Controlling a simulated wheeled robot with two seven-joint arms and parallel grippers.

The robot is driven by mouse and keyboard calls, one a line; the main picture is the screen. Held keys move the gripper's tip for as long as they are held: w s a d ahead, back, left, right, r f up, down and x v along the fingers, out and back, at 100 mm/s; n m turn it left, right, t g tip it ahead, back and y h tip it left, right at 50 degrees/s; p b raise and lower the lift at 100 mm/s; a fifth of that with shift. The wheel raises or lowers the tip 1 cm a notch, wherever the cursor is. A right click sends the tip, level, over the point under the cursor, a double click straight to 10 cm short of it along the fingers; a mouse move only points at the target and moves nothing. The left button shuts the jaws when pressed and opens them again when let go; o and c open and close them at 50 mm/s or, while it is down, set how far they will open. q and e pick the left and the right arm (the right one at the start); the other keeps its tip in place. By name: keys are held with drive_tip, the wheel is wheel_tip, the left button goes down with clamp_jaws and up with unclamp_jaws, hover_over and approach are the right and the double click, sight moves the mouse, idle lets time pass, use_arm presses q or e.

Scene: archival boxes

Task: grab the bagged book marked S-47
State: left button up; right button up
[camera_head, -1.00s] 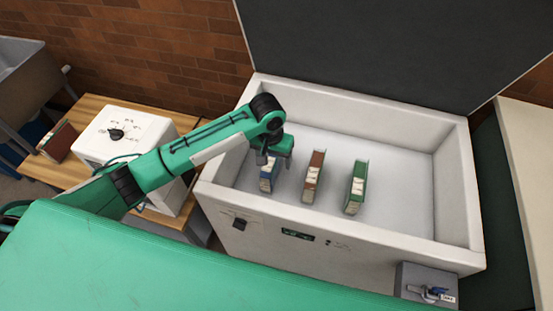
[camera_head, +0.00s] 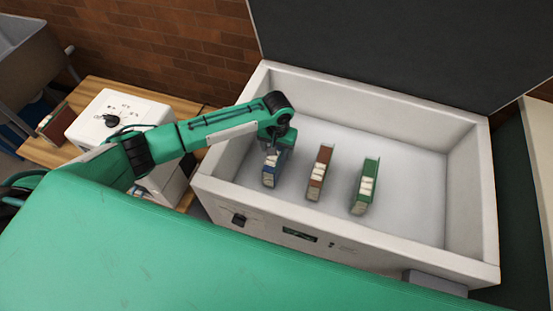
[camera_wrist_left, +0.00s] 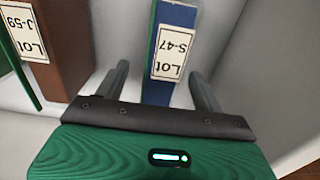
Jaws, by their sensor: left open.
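The blue book marked "Lot S-47" (camera_wrist_left: 172,50) shows in the left wrist view, its white label facing the camera. It stands in the white chest and also shows in the head view (camera_head: 269,172), at the left of a row. My left gripper (camera_wrist_left: 160,80) is open, with one finger on each side of the blue book. In the head view my left gripper (camera_head: 275,146) is directly over that book and hides its far part. I cannot tell whether the fingers touch it. My right gripper is not in view.
A brown book (camera_head: 319,175), labelled J-59 in the wrist view (camera_wrist_left: 62,50), and a green book (camera_head: 366,188) stand to the right. The chest's white walls (camera_head: 210,178) surround them. Its floor is clear at right. A white box with a knob (camera_head: 120,112) stands at left.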

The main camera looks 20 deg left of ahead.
use_arm(q)
wheel_tip(320, 180, down, 5)
drive_tip(key=shift+w+a+r, duration=0.15)
drive_tip(key=c, duration=1.5)
drive_tip(key=shift+o, duration=0.2)
drive_tip(key=shift+r, duration=0.1)
